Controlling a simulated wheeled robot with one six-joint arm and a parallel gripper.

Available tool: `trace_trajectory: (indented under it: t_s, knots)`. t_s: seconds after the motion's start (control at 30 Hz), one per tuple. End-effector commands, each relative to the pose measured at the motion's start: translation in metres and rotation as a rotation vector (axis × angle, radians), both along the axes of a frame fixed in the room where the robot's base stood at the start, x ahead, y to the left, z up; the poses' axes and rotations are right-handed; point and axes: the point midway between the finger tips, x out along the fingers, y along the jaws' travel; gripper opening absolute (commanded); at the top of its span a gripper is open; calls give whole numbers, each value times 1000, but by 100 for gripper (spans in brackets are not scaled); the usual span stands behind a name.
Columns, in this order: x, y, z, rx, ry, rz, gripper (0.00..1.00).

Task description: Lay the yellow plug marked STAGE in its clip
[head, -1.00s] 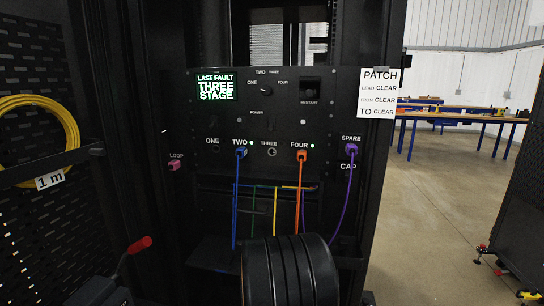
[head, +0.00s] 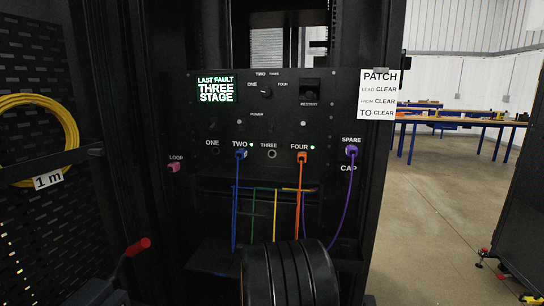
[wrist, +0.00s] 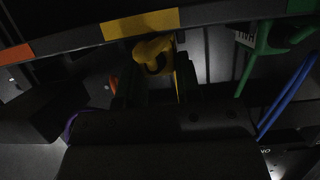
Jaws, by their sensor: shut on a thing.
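The yellow plug (wrist: 153,50) shows in the wrist view between the dark fingers of my gripper (wrist: 156,75), which is shut on it. The plug is right beside the yellow-marked part (wrist: 142,23) of a dark rail. I cannot tell whether it sits in a clip or only lies close to it. No STAGE marking is readable on it. In the head view a yellow cable (head: 276,215) hangs below the rail, in front of the rack. My gripper is not clear there, above my black arm.
A green plug (wrist: 262,40) with a tag and a blue cable (wrist: 288,95) are at the right in the wrist view. An orange rail mark (wrist: 15,53) is at the left. Blue (head: 240,154), orange (head: 302,156) and purple (head: 351,150) plugs sit in the panel above; socket THREE (head: 271,154) looks empty.

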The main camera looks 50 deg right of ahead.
Motion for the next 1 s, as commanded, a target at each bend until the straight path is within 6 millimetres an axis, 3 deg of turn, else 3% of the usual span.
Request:
trace_trajectory:
  t_s: [0.2, 0.23, 0.53, 0.83, 1.0]
  knots:
    - [0, 0, -6, 0, 0, 0, 7]
    - [0, 0, -6, -1, -1, 0, 32]
    - [0, 0, -5, 0, 0, 0, 61]
    - [-1, 2, -3, 1, 1, 0, 61]
    - [-5, 15, 7, 1, 1, -3, 61]
